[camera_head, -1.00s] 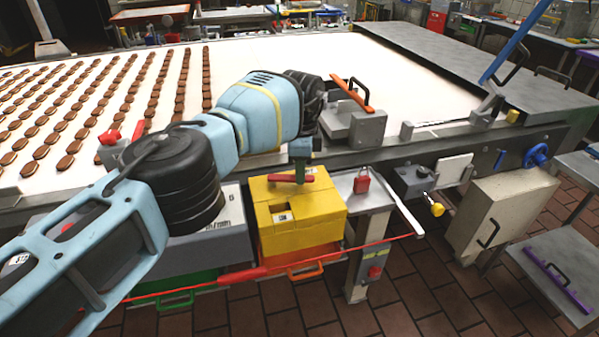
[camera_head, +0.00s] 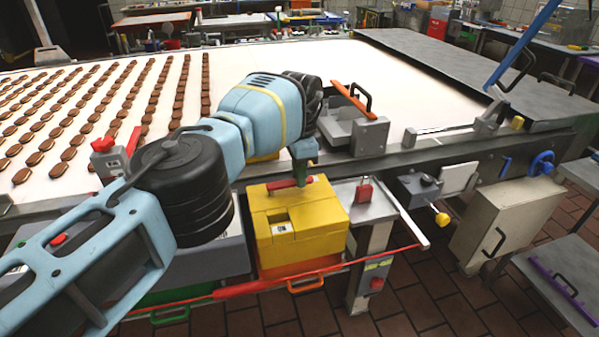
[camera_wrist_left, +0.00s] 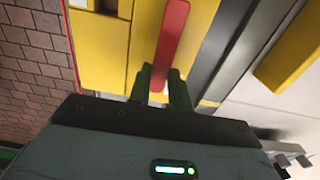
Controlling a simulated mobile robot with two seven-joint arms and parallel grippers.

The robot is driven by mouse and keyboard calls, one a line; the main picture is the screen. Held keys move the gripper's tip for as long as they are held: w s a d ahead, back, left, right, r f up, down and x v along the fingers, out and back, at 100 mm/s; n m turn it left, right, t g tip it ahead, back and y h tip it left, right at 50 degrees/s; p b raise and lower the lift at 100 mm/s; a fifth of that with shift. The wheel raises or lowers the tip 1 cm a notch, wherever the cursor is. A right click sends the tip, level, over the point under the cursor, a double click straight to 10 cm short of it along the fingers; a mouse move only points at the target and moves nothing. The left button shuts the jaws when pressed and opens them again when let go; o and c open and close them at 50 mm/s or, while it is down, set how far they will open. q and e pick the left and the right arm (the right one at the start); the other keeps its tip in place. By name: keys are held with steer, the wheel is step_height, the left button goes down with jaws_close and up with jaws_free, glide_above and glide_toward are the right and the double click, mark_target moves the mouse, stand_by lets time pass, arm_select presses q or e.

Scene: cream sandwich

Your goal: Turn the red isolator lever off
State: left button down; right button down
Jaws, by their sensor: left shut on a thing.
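The red isolator lever (camera_head: 283,185) lies across the top of a yellow box (camera_head: 325,212) below the belt's front edge. My left gripper (camera_head: 302,172) reaches down over the box from the left, with its green fingers at the lever's right part. In the left wrist view, the red lever (camera_wrist_left: 172,38) runs up from between the two fingers (camera_wrist_left: 160,86). The fingers are shut on the lever, one on each side. The part of the lever between the fingers is partly hidden. My right gripper is not in view.
The white belt (camera_head: 420,90) with rows of brown biscuits (camera_head: 95,110) lies behind. A red padlock (camera_head: 364,192) is right of the box. A red cord (camera_head: 340,262) runs in front.

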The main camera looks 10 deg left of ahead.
arm_select(q)
steer(key=shift+r, duration=0.1)
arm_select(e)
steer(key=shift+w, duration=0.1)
arm_select(q)
steer(key=c, duration=1.3)
jaws_free()
step_height(320, 180, up, 5)
steer(key=shift+r+b, duration=0.2)
steer(key=shift+b, duration=0.3)
steer(key=shift+r+b, duration=0.4)
steer(key=shift+r, duration=0.8)
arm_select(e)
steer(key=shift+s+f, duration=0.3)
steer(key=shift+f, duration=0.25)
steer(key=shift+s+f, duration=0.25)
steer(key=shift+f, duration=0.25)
